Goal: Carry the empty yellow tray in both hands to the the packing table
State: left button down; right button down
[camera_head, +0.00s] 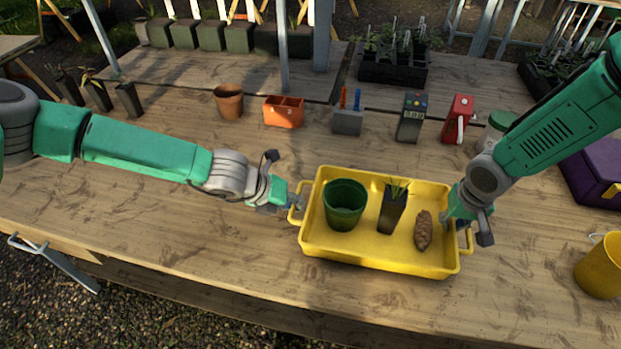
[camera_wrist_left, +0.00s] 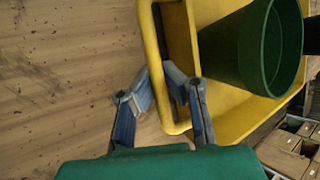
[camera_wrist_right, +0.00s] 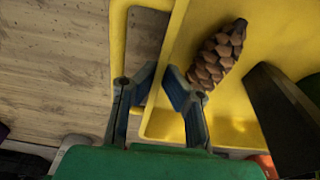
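The yellow tray (camera_head: 372,258) lies on the wooden table and is not empty. It holds a green pot (camera_head: 344,205), a black pot with a seedling (camera_head: 391,210) and a brown pine cone (camera_head: 423,231). My left gripper (camera_head: 297,201) is at the tray's left handle. In the left wrist view its fingers (camera_wrist_left: 158,75) stand on either side of the handle bar; a firm grip cannot be made out. My right gripper (camera_head: 471,222) is at the right handle. In the right wrist view its fingertips (camera_wrist_right: 161,68) are close together and one hides part of the handle.
Behind the tray stand a terracotta pot (camera_head: 229,100), an orange container (camera_head: 284,111), a grey block with tools (camera_head: 348,118), a meter (camera_head: 412,118) and a red device (camera_head: 458,119). A yellow mug (camera_head: 600,267) and purple case (camera_head: 596,172) are at the right.

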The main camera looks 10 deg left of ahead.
pick_arm(q)
jog(key=shift+w+a+f, duration=0.15)
jog(key=shift+a+f, duration=0.2)
jog(key=shift+f, duration=0.2)
pick_arm(e)
jog(key=shift+d+f, duration=0.4)
jog(key=shift+f, duration=0.05)
pick_arm(q)
jog(key=c, duration=1.7)
grip_release()
jog(key=shift+r, duration=0.2)
pick_arm(e)
jog(key=c, duration=1.7)
grip_release()
jog(key=shift+s+r, duration=0.1)
jog(key=shift+r, duration=0.05)
pick_arm(q)
jog(key=shift+d, duration=0.2)
pick_arm(e)
jog(key=shift+a, duration=0.1)
pick_arm(q)
jog(key=shift+r, duration=0.1)
